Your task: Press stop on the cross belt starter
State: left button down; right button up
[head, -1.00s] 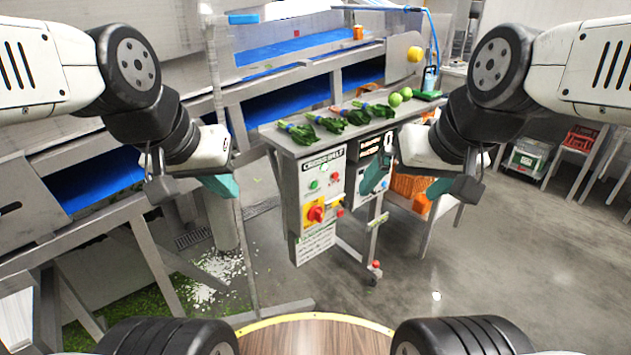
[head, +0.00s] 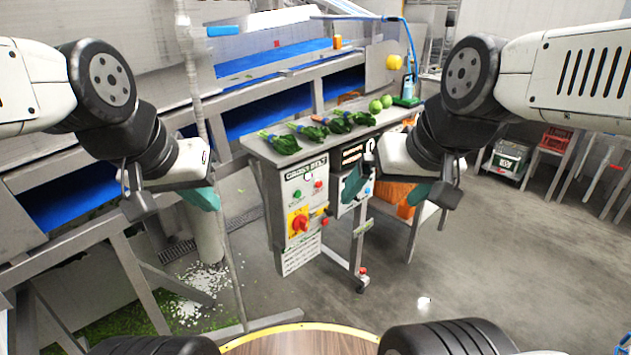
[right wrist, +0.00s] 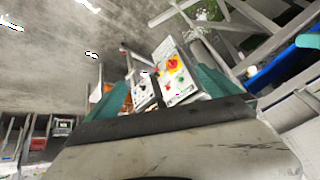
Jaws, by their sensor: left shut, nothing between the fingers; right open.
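The cross belt starter (head: 305,200) is a light panel with a "CROSS BELT" label, hung below the front edge of a metal shelf. It has a green button (head: 297,195), a red button (head: 318,184) and a red-and-yellow rotary switch (head: 298,222). It also shows in the right wrist view (right wrist: 180,85), beyond the fingers. My right gripper (head: 385,190) is open and empty, to the right of the starter in the head view. Its teal fingers are spread in the right wrist view (right wrist: 158,92). My left gripper (head: 201,198) is shut and empty, left of the starter. Neither visibly touches it.
A second control panel (head: 355,180) hangs just right of the starter, partly behind my right gripper. The metal shelf (head: 262,150) carries leafy greens (head: 310,131) and green round produce (head: 380,105). A blue-belted conveyor (head: 70,185) runs along the left.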

grip_shut()
dwell(0.5)
dwell(1.3)
